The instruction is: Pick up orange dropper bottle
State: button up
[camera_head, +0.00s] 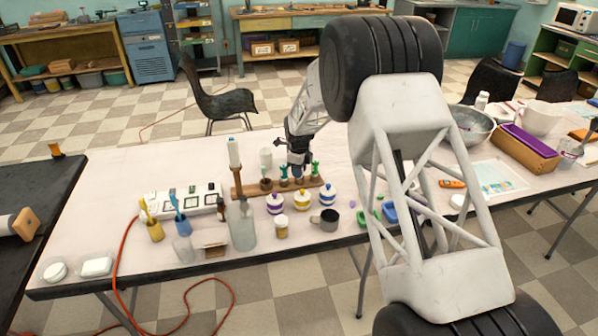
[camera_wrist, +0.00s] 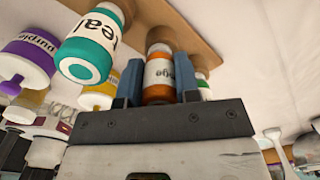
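The orange dropper bottle (camera_wrist: 159,78) has a white label with dark lettering and sits between the two blue fingers of my gripper (camera_wrist: 159,80) in the wrist view. The fingers flank it closely on both sides, with no clear gap, and appear shut on it. Its lower part is hidden by the gripper body. In the head view my gripper (camera_head: 298,170) is down at the wooden rack (camera_head: 250,190), and the orange bottle cannot be made out there. Whether the bottle is clear of the rack cannot be told.
A teal bottle (camera_wrist: 90,45), a purple bottle (camera_wrist: 30,60) and a yellow bottle (camera_wrist: 100,95) are left of my gripper in the wrist view. A green-labelled bottle (camera_wrist: 203,85) is close by the right finger.

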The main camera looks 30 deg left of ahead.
jog(key=shift+r, duration=0.15)
jog(key=shift+r, duration=4.9)
jog(key=shift+r, duration=0.1)
jog(key=shift+r, duration=1.9)
jog(key=w+a+f, duration=0.4)
jog(key=w+a, duration=0.5)
jog(key=w, duration=0.2)
jog(key=shift+a, duration=0.4)
jog(key=shift+w+f, duration=0.1)
jog(key=shift+f, duration=0.75)
jog(key=shift+c, duration=0.3)
